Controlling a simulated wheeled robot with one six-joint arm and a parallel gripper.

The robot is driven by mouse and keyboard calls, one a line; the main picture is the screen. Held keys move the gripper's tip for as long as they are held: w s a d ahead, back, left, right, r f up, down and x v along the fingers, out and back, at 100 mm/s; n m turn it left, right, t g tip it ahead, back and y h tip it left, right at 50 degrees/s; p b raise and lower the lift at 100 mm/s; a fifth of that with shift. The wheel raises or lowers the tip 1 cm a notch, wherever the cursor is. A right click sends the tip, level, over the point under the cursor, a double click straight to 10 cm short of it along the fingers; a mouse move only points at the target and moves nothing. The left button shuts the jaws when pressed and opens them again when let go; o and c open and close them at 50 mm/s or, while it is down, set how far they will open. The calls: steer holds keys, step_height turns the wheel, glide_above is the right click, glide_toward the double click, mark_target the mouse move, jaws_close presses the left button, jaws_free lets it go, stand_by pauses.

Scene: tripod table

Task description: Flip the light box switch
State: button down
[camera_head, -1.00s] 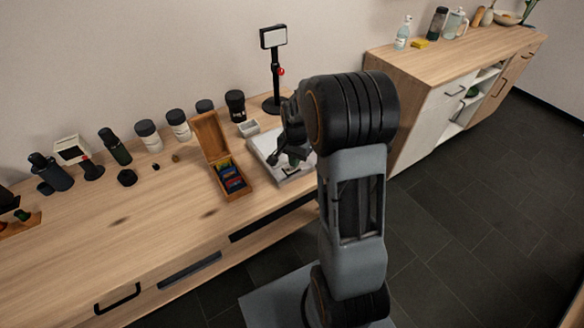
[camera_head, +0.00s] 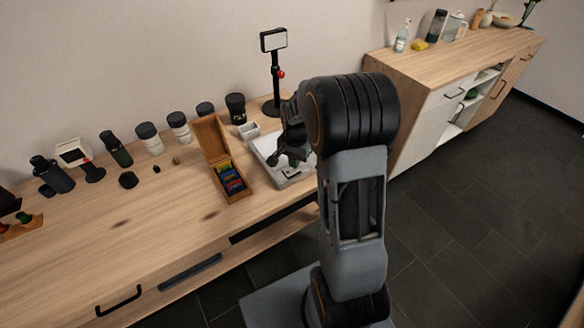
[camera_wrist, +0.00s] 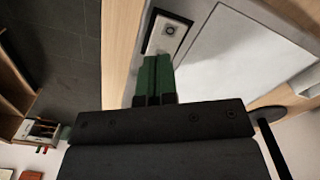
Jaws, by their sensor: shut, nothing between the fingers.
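The light box (camera_head: 268,149) is a flat, pale box on the wooden table, partly hidden behind my arm. In the wrist view its wide, pale panel (camera_wrist: 225,50) fills the upper middle. The switch (camera_wrist: 169,30) is a small light plate with a dark round mark, set in a dark frame on the box's border. My gripper (camera_wrist: 157,62) has green fingers, shut and empty, with the tips just beside the lower end of the switch plate. Whether they touch it cannot be told. In the head view my gripper (camera_head: 293,160) is over the box, partly hidden by my arm.
An open wooden box (camera_head: 236,192) with coloured items stands left of the light box. A small white tray (camera_head: 249,130) and a black lamp stand (camera_head: 276,85) are behind it. Several jars and bottles line the wall.

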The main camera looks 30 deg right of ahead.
steer(key=shift+r+p, duration=1.85)
steer(key=shift+r, duration=0.9)
steer(key=shift+n, duration=0.3)
steer(key=s+a+r+n+t, duration=0.1)
steer(key=s+a+r+n, duration=0.4)
steer(key=s, duration=0.3)
steer(key=s+a+r+n+t, duration=0.2)
steer(key=s+a+r+n, duration=0.2)
steer(key=s, duration=0.4)
step_height(320, 180, up, 2)
steer(key=shift+a+r+n+t, duration=0.2)
steer(key=shift+a+n+t, duration=0.15)
steer(key=shift+n, duration=0.25)
